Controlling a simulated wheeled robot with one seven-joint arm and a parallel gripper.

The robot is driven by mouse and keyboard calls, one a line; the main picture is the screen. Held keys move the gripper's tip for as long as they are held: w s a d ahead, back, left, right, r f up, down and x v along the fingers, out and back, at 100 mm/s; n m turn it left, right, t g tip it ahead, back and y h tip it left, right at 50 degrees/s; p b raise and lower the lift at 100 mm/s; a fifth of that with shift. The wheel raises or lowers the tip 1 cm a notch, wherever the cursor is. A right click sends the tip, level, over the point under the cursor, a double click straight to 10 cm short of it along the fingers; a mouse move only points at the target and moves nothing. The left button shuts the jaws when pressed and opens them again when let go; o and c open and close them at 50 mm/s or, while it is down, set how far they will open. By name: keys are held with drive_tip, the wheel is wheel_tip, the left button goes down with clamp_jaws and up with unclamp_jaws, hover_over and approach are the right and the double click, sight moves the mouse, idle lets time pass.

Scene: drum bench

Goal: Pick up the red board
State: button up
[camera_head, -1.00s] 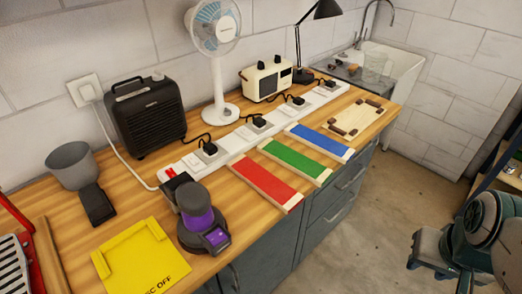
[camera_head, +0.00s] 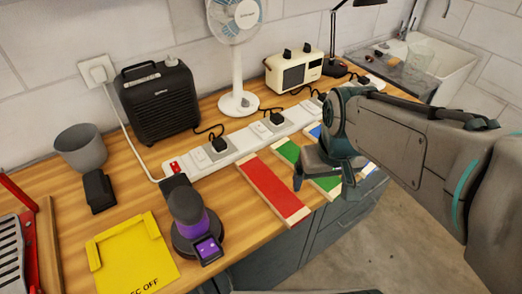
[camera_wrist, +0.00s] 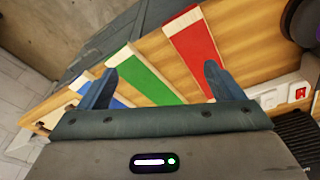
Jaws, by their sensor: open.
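The red board (camera_head: 273,189) lies flat on the wooden bench, with pale wooden ends, in front of the white power strip. In the wrist view the red board (camera_wrist: 194,50) runs from the top centre down towards one fingertip. My gripper (camera_head: 318,175) is in the head view just right of the red board, above the green board (camera_head: 287,151), which it partly hides. In the wrist view my gripper (camera_wrist: 158,82) is open and empty, its fingers spread over the green board (camera_wrist: 148,80). The blue board (camera_head: 316,130) is mostly hidden behind my gripper.
A power strip (camera_head: 236,146) with plugs runs behind the boards. A dark device with a purple band (camera_head: 190,215) stands left of the red board. A yellow tray (camera_head: 135,255), black heater (camera_head: 158,100) and fan (camera_head: 237,60) stand further left and back. The bench's front edge is close.

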drive_tip(key=w+a+r+n+g+p, duration=0.2)
drive_tip(key=w+a+n+p, duration=0.25)
drive_tip(key=w+a, duration=0.5)
hover_over(272, 186)
drive_tip(key=shift+n, duration=0.45)
drive_tip(key=f, duration=0.9)
drive_tip(key=shift+w+a+f, duration=0.1)
drive_tip(key=shift+w, duration=0.1)
drive_tip(key=shift+s+f+p, duration=0.2)
drive_tip(key=shift+f+p, duration=0.1)
drive_tip(key=shift+f, duration=2.3)
drive_tip(key=shift+c, duration=0.4)
drive_tip(key=c, duration=1.1)
